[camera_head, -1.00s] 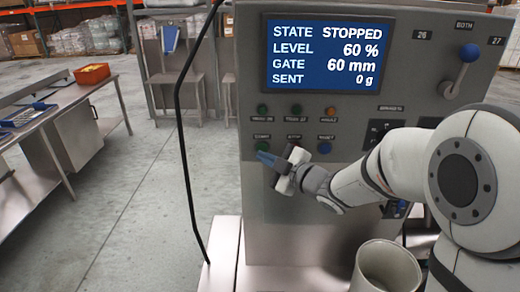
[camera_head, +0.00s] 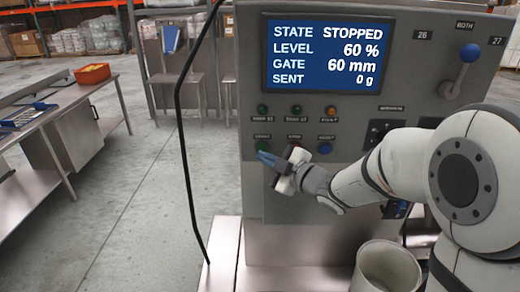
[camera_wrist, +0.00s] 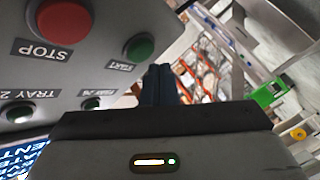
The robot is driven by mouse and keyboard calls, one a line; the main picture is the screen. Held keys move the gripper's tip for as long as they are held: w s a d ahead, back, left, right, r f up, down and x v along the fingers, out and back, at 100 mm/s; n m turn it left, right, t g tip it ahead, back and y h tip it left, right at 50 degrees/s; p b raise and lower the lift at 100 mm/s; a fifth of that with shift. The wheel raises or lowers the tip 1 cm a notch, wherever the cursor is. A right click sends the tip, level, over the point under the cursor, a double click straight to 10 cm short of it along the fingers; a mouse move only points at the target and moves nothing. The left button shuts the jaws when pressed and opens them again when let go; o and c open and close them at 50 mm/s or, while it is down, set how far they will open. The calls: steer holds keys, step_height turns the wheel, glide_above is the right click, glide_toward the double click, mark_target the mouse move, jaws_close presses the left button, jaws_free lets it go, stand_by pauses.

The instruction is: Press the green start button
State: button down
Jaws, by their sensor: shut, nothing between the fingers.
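The green start button (camera_wrist: 139,48) is on the grey panel in the wrist view, labelled START. In the head view the green button (camera_head: 263,148) shows at the left of the lower button row, just above my fingertips. My gripper (camera_head: 265,158) is shut and empty, its blue fingers pointing left toward the panel. In the wrist view the dark fingertips (camera_wrist: 161,72) are beside the green button, to its right; I cannot tell whether they touch the panel. The red STOP button (camera_wrist: 65,20) is left of the start button.
The display (camera_head: 325,55) reads STOPPED, level 60 %, gate 60 mm, sent 0 g. A blue button (camera_head: 325,149) is right along the row. A blue-knobbed lever (camera_head: 468,55) is at upper right. A pale bin (camera_head: 387,268) stands below my arm. A black cable (camera_head: 180,130) hangs left.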

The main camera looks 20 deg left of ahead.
steer(key=shift+w, duration=0.2)
stand_by(0.6)
steer(key=shift+w+a, duration=0.1)
steer(key=shift+w, duration=0.2)
steer(key=shift+w+b, duration=0.35)
steer(key=shift+w, duration=0.05)
stand_by(0.7)
steer(key=shift+s, duration=0.15)
steer(key=shift+s+b, duration=0.45)
steer(key=shift+s, duration=0.25)
steer(key=s, duration=0.2)
steer(key=s+d+b, duration=0.1)
steer(key=s, duration=0.1)
steer(key=shift+s+d+b, duration=0.2)
steer(key=shift+s+b, duration=0.1)
steer(key=shift+s, duration=0.1)
